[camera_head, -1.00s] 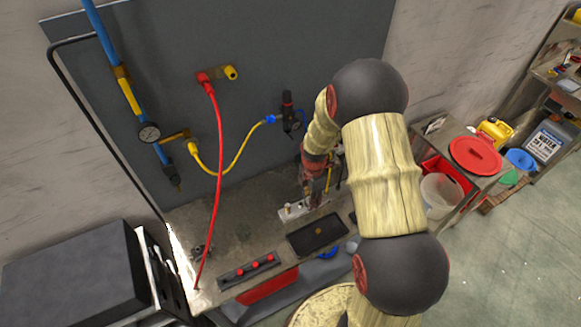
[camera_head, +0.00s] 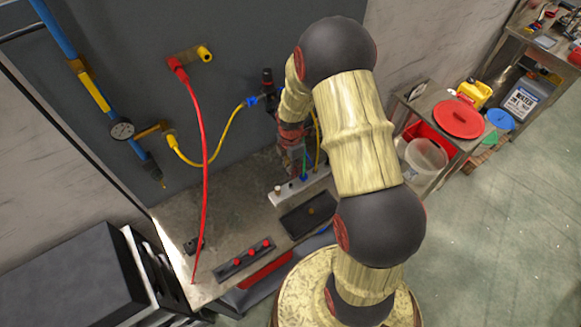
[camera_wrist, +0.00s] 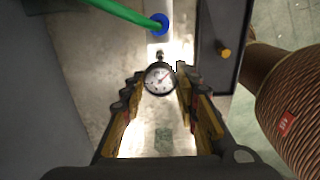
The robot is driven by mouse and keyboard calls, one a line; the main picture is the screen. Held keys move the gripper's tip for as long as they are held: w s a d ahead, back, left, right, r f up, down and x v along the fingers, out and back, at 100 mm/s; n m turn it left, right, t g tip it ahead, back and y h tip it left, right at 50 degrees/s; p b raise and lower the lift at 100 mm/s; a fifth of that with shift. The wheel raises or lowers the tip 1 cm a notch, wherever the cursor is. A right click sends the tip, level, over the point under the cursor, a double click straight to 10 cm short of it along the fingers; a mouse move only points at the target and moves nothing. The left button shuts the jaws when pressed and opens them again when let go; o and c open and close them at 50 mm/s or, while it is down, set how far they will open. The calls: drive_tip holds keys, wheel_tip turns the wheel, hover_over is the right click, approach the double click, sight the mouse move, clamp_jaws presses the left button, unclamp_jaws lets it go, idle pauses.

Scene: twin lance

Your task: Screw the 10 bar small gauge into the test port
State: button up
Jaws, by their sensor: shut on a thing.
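A small round gauge (camera_wrist: 160,78) with a white dial and dark rim sits between the fingers of my gripper (camera_wrist: 160,86) in the wrist view. The fingers are shut on it, and its short stem points up the picture. Beyond the stem is a pale metal block (camera_wrist: 157,46) with a blue fitting (camera_wrist: 160,22). The block also shows on the bench in the head view (camera_head: 284,196). I cannot tell whether the stem touches a port. The dial's scale is too small to read. In the head view my gripper (camera_head: 292,148) is partly hidden by my arm.
A black tray (camera_head: 310,216) with a brass piece lies beside the block. A green hose (camera_wrist: 118,11) runs to the blue fitting. A rack with red knobs (camera_head: 244,259) and a hanging red hose (camera_head: 205,130) are to the left. A side cart holds a red lid (camera_head: 458,119).

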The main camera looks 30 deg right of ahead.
drive_tip(key=shift+f+b, duration=1.6)
drive_tip(key=shift+f, duration=0.95)
drive_tip(key=shift+f+b, duration=1.15)
drive_tip(key=shift+f, duration=0.1)
drive_tip(key=o, duration=1.2)
drive_tip(key=shift+r, duration=0.1)
wheel_tip(320, 180, up, 12)
drive_tip(key=shift+f, duration=0.1)
